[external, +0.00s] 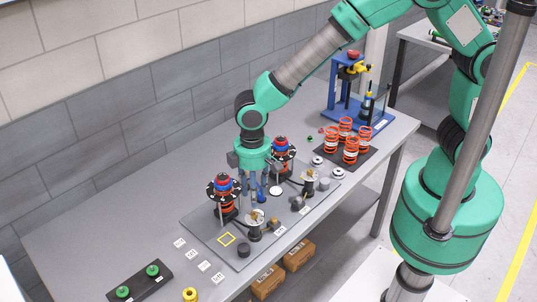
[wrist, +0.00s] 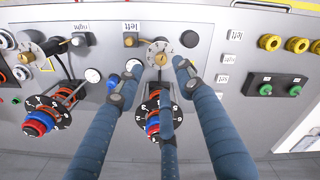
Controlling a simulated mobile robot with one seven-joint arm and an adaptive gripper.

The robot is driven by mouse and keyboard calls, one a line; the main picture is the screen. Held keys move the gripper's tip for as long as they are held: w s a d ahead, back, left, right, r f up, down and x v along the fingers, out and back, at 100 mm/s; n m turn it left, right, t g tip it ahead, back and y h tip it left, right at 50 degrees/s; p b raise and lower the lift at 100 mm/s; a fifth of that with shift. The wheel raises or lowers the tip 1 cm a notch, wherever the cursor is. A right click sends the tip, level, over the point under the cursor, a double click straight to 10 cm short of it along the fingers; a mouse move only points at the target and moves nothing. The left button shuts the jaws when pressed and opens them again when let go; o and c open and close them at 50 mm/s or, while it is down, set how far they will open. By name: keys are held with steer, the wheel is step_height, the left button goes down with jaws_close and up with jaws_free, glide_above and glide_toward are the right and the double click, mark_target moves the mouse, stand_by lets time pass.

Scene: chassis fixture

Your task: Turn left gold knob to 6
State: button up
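The left gold knob (wrist: 161,66) sits on a white numbered dial in the wrist view, by a small "left" label. It also shows in the external view (external: 255,216). My gripper (wrist: 157,74) is open, with its blue-grey fingers spread and fingertips either side of the knob; I see no contact. In the external view my gripper (external: 256,197) points down over the grey plate, behind the knob. A second gold knob on a similar dial (wrist: 25,57) is at the left of the wrist view. The dial numbers are too small to read surely.
Two towers with black numbered wheels and red and blue tops (external: 223,188) (external: 283,154) stand close to my fingers. Orange springs (external: 351,150) and a blue press (external: 355,95) are at the far end. A black block with green buttons (external: 140,283) lies at the near end.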

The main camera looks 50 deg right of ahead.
steer(key=shift+r, duration=1.85)
steer(key=w+d+r+m+t+b, duration=0.1)
steer(key=d+r, duration=0.4)
steer(key=d, duration=0.4)
steer(key=w+d+r+m+t+y+b, duration=0.1)
steer(key=d+r+m+b, duration=0.1)
steer(key=d+r, duration=0.45)
steer(key=w+d+r+m+b, duration=0.1)
steer(key=d+r, duration=0.2)
steer(key=d, duration=0.7)
steer(key=s+d+r+m+t+b, duration=0.1)
steer(key=s+d+m+b, duration=0.1)
steer(key=s+d, duration=0.5)
steer(key=s+d+r+m+t+h+b, duration=0.1)
steer(key=s+d+m+t+b, duration=0.1)
steer(key=s+d, duration=0.6)
steer(key=shift+d+r+m+t, duration=0.3)
steer(key=shift+d+m, duration=0.1)
steer(key=shift+d, duration=3.25)
